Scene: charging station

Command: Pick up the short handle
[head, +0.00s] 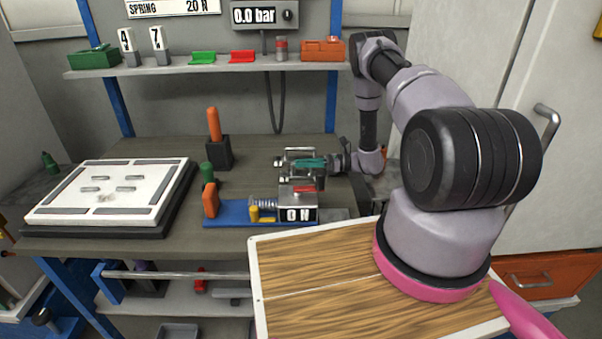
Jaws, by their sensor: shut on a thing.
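My gripper (300,163) reaches in from the right, just above the ON device (298,213) on the bench. It is shut on a teal-green bar-like piece (312,163), which lies roughly level between the fingers. The fingers and wrist partly hide it, so I cannot tell its full length or whether it is the short handle. To the left, a long orange handle (213,124) stands upright in a black block (219,153). A dark green handle-like piece (207,173) stands in front of that block.
The blue base (236,212) of the ON device carries a spring and an orange knob (210,200). A white panel (110,192) lies at the left. A shelf (180,68) with bins and weights runs above. Bare bench (160,146) shows behind.

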